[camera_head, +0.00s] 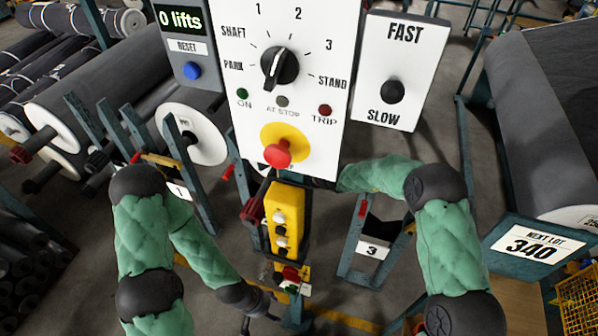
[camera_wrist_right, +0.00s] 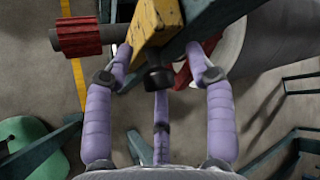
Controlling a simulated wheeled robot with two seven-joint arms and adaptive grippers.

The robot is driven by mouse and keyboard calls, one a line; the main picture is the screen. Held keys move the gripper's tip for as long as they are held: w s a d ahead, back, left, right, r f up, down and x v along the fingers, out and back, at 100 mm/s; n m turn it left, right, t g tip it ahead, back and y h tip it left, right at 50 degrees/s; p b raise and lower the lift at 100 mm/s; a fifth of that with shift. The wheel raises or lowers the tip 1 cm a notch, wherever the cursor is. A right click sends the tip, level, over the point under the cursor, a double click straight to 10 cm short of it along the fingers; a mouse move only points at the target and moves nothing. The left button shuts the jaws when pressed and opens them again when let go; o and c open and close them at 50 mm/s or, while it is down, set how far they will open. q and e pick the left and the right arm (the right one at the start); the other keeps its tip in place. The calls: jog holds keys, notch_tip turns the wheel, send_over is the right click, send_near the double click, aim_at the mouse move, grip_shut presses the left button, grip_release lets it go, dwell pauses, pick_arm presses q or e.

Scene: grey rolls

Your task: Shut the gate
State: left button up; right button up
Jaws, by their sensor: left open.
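I cannot tell for sure which part is the gate. A yellow bar (camera_wrist_right: 152,28) with a dark round knob (camera_wrist_right: 158,78) shows in the right wrist view. My right gripper (camera_wrist_right: 160,58) has its purple fingers spread on both sides of this bar; contact is unclear. In the head view the white control panel hides that gripper. My left gripper (camera_head: 262,308) is open, low in the middle of the head view, near a small red-and-yellow fitting (camera_head: 291,274). A yellow control box (camera_head: 286,220) hangs just above it.
The control panel (camera_head: 290,125), with a dial and red stop button, fills the upper middle. Stand 1 (camera_head: 180,191) is at left, stand 3 (camera_head: 372,251) right of centre. Grey rolls (camera_head: 95,100) lie at left; another roll (camera_head: 545,110) is at right.

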jog(key=v, duration=1.2)
dwell(0.4)
